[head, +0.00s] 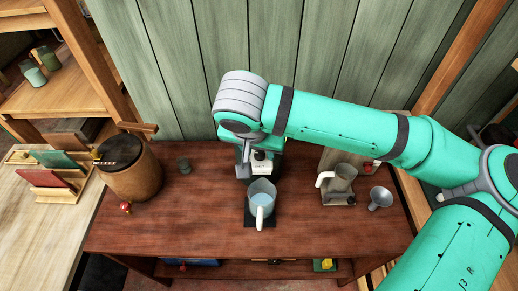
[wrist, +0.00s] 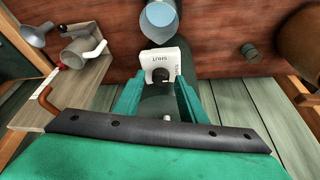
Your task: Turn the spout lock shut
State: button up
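The spout lock is a white block with a round black knob (wrist: 160,75), seen in the wrist view with the word SHUT on its face; a second marking at its right edge is too small to read. The white block (head: 262,160) also shows in the head view, partly behind my arm. My gripper (wrist: 159,92) has its two green fingers apart, one to each side below the block. The knob lies between their tips, and I cannot tell whether they touch it. A dark green body shows behind the fingers.
A jug (head: 262,193) with pale blue content stands on a dark mat in front of the block. On the wooden table (head: 200,228) are a brown barrel (head: 130,168) at left, a small dark cup (head: 184,166), and a grey pitcher (head: 341,178) and a funnel (head: 380,198) at right.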

grip_shut()
jog(key=n, duration=0.2)
jog(key=n+y, duration=0.2)
jog(key=n, duration=0.1)
jog(key=shift+d+n, duration=0.25)
jog(key=shift+n, duration=0.05)
jog(key=n, duration=0.2)
jog(key=n+y, duration=0.1)
jog(key=n, duration=0.1)
jog(key=n+g+y, duration=0.1)
jog(key=n, duration=0.1)
jog(key=shift+w+d, duration=0.1)
jog(key=shift+d, duration=0.25)
jog(key=shift+n, duration=0.3)
jog(key=shift+o, duration=1.1)
grip_release()
